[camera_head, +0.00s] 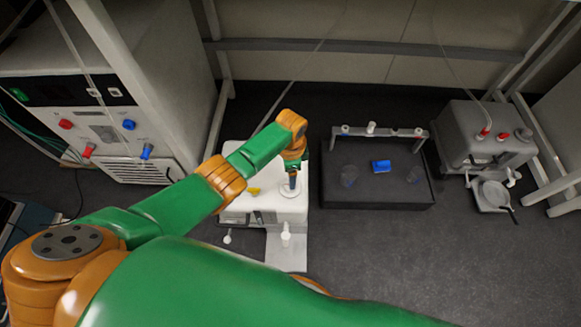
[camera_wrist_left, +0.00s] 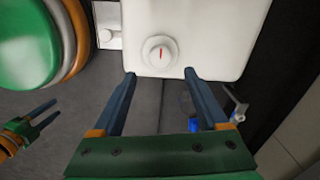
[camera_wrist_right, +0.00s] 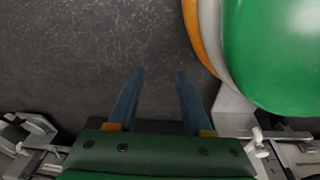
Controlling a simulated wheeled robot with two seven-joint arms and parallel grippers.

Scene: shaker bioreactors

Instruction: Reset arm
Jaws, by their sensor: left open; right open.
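My left arm reaches across the head view to the white device (camera_head: 240,205). My left gripper (camera_head: 292,185) points down over its top. In the left wrist view my left gripper (camera_wrist_left: 160,74) is open and empty, with its tips just short of a round white knob (camera_wrist_left: 150,62) with a red mark on the white device (camera_wrist_left: 215,30). My right gripper (camera_wrist_right: 160,72) is open and empty over dark, bare surface in the right wrist view. It also shows at the left edge of the left wrist view (camera_wrist_left: 44,115). My green right arm hides it in the head view.
A black box (camera_head: 400,190) with a small blue block (camera_head: 380,166) stands right of the white device. A grey device (camera_head: 480,135) with red-tipped parts and a small pan (camera_head: 492,193) is further right. A panelled cabinet (camera_head: 110,130) stands left. The front right surface is clear.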

